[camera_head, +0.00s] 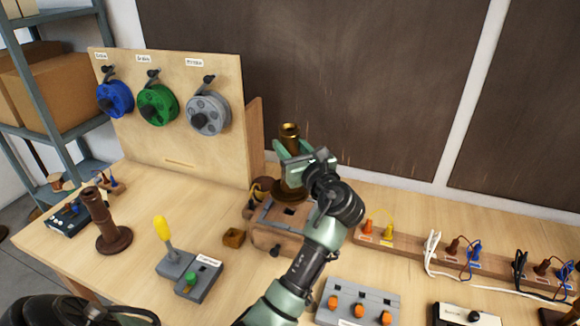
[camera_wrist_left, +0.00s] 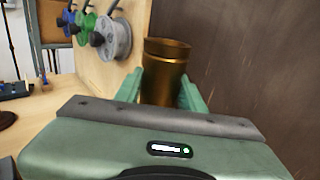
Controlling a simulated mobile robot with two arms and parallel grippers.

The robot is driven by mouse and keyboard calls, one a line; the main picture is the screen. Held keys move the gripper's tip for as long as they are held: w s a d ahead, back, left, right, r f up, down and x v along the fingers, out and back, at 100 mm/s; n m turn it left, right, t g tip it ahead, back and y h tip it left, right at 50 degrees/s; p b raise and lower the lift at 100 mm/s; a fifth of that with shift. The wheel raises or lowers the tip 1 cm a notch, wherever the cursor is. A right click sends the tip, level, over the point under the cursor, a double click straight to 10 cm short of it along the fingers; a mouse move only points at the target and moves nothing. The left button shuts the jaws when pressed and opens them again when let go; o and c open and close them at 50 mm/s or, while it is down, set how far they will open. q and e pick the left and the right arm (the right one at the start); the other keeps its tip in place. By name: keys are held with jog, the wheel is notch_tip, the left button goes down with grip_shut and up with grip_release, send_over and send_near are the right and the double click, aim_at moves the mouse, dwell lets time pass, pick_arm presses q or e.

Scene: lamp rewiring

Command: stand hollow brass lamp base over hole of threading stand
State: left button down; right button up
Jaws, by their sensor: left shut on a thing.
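The hollow brass lamp base (camera_head: 289,133) is upright at the back middle of the table, its open top rim showing. My left gripper (camera_head: 302,160) is shut on its stem; the left wrist view shows the brass tube (camera_wrist_left: 166,75) between the two green fingers (camera_wrist_left: 160,92). The wooden threading stand (camera_head: 267,236) is below, with a dark hole in its top near the lamp's round foot. The foot is behind the hole and partly hidden by my wrist; I cannot tell whether it touches the stand. My right gripper is not in view.
A brown lamp base (camera_head: 113,236) stands at the left. Wire spools (camera_head: 157,104) hang on a board behind. A wooden rail (camera_head: 405,240) with plugs runs along the right.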

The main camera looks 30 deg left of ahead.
pick_arm(q)
notch_tip(320, 180, down, 6)
dwell(0.5)
jog(key=c, duration=1.3)
grip_release()
jog(key=shift+f, duration=0.3)
jog(key=o, duration=0.4)
jog(key=shift+o, duration=0.2)
jog(key=shift+s, duration=0.1)
jog(key=shift+r, duration=0.15)
